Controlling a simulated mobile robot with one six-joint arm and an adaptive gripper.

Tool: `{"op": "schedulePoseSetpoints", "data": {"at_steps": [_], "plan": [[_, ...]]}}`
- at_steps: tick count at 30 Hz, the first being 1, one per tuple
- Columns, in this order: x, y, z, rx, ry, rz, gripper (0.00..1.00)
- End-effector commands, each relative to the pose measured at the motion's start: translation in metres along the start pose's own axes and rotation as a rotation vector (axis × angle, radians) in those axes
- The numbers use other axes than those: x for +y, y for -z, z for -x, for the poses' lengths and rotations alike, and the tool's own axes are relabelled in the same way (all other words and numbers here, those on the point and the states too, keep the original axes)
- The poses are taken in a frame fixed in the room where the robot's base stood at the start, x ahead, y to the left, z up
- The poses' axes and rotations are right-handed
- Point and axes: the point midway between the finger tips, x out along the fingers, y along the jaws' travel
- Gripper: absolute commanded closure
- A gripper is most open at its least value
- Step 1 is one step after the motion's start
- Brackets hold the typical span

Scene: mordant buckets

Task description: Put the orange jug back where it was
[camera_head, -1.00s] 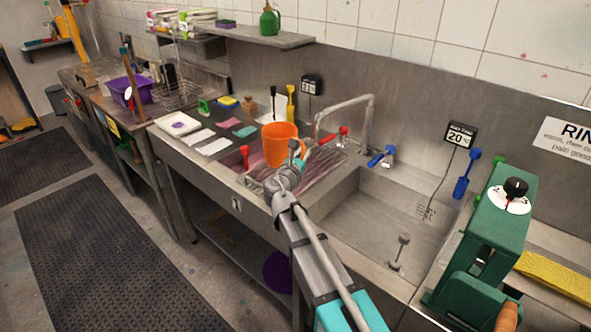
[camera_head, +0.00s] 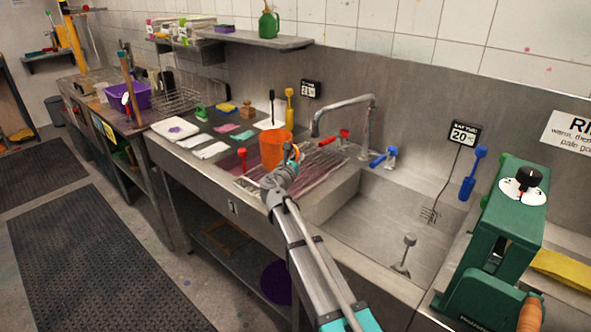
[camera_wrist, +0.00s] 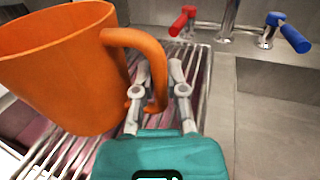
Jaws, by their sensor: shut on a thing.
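The orange jug (camera_head: 273,148) is at the drainer rack left of the sink, upright or nearly so in the head view. In the wrist view the jug (camera_wrist: 65,75) fills the left side, with its handle towards my gripper. My gripper (camera_wrist: 157,85) is shut on the jug's handle, one finger on each side of it. In the head view my gripper (camera_head: 290,155) reaches the jug from the right. The jug's base is close over the wire rack (camera_wrist: 190,85); I cannot tell whether it touches.
The sink basin (camera_head: 385,215) lies right of the rack, with a tap (camera_head: 345,105) behind. A red tap handle (camera_wrist: 183,20) and a blue one (camera_wrist: 288,32) stand behind the rack. Cloths (camera_head: 210,150) lie left of the jug. A green machine (camera_head: 500,230) stands far right.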

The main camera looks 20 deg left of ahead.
Motion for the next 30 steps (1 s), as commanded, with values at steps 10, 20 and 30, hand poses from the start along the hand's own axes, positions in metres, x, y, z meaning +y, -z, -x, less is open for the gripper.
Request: {"op": "schedulePoseSetpoints", "data": {"at_steps": [10, 20, 30], "plan": [[0.001, 0.003, -0.002, 0.0, 0.001, 0.0, 1.0], [0.003, 0.029, -0.007, 0.0, 0.001, 0.0, 1.0], [0.002, 0.04, -0.007, 0.0, 0.002, 0.0, 1.0]]}}
